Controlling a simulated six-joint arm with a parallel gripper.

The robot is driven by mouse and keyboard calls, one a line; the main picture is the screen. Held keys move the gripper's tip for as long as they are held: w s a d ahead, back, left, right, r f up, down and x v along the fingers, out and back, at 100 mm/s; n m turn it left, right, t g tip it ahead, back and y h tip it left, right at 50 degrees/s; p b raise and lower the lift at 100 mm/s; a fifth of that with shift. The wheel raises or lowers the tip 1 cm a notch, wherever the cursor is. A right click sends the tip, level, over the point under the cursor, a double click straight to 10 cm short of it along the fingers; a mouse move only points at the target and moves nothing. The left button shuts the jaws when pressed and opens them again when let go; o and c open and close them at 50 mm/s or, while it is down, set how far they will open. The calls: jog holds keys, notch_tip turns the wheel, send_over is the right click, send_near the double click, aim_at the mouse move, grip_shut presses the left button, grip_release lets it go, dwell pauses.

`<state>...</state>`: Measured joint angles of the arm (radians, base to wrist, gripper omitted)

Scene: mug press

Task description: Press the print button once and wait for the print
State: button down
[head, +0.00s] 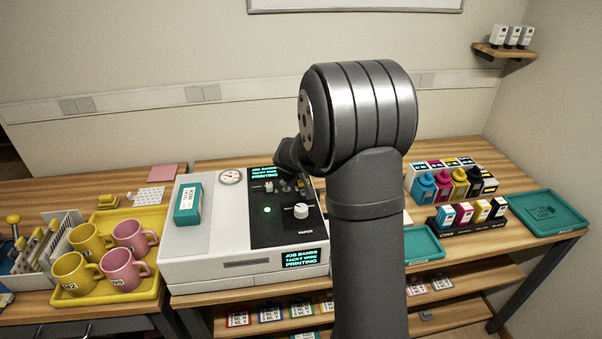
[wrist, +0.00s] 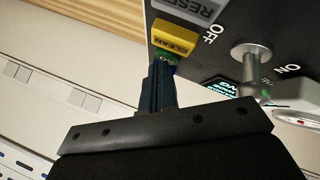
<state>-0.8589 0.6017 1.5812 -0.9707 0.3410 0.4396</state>
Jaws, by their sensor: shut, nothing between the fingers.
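The white press (head: 215,255) has a black control panel (head: 285,232). Its front screen (head: 300,257) and upper screen (head: 269,173) both read "JOB BANDS TACKY WIDE PRINTING". A green light (head: 267,209) glows on the panel. In the wrist view my gripper (wrist: 161,66) is shut and empty, its fingertips at a green button (wrist: 172,57) that they mostly hide. I cannot tell whether they touch it. A yellow CLEAN button (wrist: 176,41) is just above it. In the head view my arm hides the fingertips and part of the panel.
A grey RESET button (wrist: 190,10) and a metal OFF/ON toggle (wrist: 250,65) are near the fingers. A yellow tray (head: 150,217) with several mugs stands left. Ink bottles (head: 452,180) and teal trays (head: 548,213) are right.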

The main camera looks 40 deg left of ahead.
jog(key=shift+r, duration=0.1)
dwell(0.3)
jog(key=shift+r, duration=3.25)
notch_tip(320, 180, up, 4)
jog(key=shift+f, duration=0.1)
